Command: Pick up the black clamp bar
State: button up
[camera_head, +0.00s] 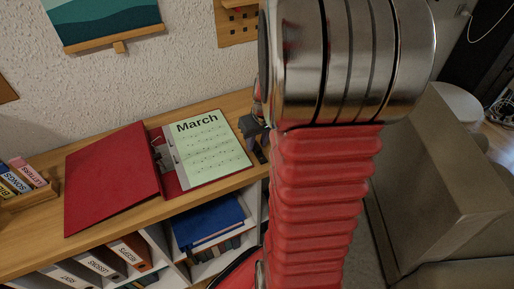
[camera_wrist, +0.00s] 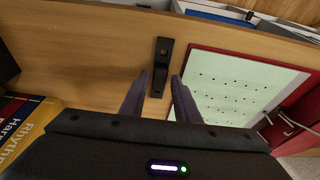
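The black clamp bar (camera_wrist: 162,58) lies on the wooden shelf top beside the open red binder in the wrist view. It is a narrow dark bar with a hole near its far end. My gripper (camera_wrist: 158,77) is open, with one dark finger on each side of the bar's near part. A gap shows on both sides, and I cannot tell how high the fingertips are above the wood. In the head view, my gripper (camera_head: 251,128) is partly hidden behind my arm, at the right of the binder.
The red binder (camera_head: 112,180) lies open with a "March" music sheet (camera_head: 208,150) on the shelf top (camera_head: 95,227). A box of small books (camera_head: 28,182) stands at the left. Books (camera_wrist: 22,118) also show at left in the wrist view. An armchair (camera_head: 440,180) stands at right.

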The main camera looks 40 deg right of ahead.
jog(key=shift+w+f, duration=0.2)
jog(key=shift+f, duration=0.5)
jog(key=shift+c, duration=0.2)
grip_shut()
